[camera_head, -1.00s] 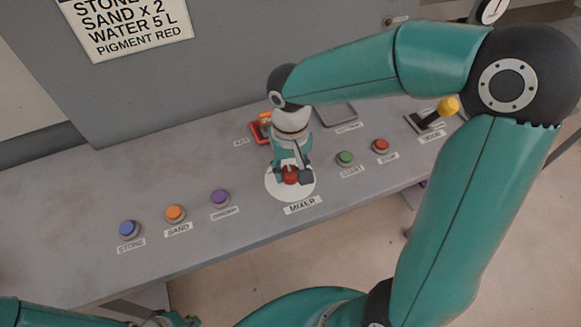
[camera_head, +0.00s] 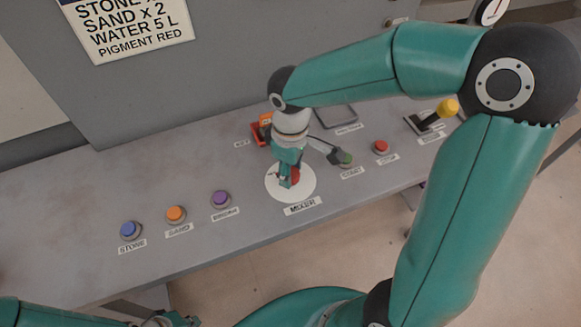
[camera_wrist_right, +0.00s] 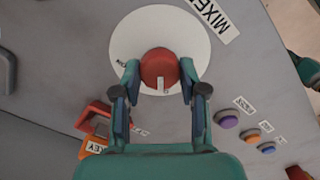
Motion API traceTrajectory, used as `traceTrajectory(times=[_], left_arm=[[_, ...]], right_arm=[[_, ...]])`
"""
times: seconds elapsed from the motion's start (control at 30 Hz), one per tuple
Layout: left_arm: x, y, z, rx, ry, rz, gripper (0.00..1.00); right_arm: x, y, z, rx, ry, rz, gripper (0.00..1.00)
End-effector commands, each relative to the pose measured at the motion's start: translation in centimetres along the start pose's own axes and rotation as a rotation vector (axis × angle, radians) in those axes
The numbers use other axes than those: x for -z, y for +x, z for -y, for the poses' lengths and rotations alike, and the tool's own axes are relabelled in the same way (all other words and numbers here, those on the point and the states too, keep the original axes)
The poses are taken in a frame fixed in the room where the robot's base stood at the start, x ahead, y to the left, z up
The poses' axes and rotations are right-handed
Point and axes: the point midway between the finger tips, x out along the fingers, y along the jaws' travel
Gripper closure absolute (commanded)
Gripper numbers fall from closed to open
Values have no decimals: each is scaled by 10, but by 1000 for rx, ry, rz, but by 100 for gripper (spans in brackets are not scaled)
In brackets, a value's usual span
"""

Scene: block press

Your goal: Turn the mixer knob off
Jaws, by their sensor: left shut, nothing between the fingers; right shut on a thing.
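The mixer knob is a red round knob (camera_wrist_right: 158,66) with a pale pointer mark, on a white disc (camera_head: 307,187) labelled MIXER. In the right wrist view its mark faces toward my gripper's palm. My right gripper (camera_wrist_right: 159,80) is shut on the knob, one finger on each side; it also shows in the head view (camera_head: 290,178), where it hides part of the knob. Small lettering on the disc is mostly hidden by a finger. My left gripper (camera_head: 172,319) is shut and empty at the bottom edge of the head view, partly cut off.
Left of the disc are blue (camera_head: 130,229), orange (camera_head: 175,214) and purple (camera_head: 220,199) buttons. Right of it are a green button (camera_head: 344,158), a red button (camera_head: 381,147) and a yellow-tipped lever (camera_head: 448,108). A red key holder (camera_head: 258,134) stands behind.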

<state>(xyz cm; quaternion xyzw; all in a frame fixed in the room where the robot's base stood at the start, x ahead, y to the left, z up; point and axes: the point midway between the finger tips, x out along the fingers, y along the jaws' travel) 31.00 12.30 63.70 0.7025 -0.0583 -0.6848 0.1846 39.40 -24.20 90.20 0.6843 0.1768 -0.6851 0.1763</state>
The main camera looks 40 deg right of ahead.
Motion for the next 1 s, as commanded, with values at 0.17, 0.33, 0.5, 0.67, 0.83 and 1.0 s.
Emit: traceTrajectory(times=[0.17,0.33,0.5,0.67,0.83,1.0], left_arm=[[0,-1,0,0,0,0,100],[0,-1,0,0,0,0,100],[0,-1,0,0,0,0,100],[0,-1,0,0,0,0,100],[0,-1,0,0,0,0,100],[0,-1,0,0,0,0,100]], right_arm=[[1,-1,-1,-3,-46,-6,93],[1,-1,-1,-3,-60,-6,93],[1,-1,-1,-3,-61,-5,93],[1,-1,-1,-4,-61,-5,55],[1,-1,-1,-2,-61,-3,33],[0,0,0,-2,-60,-2,33]])
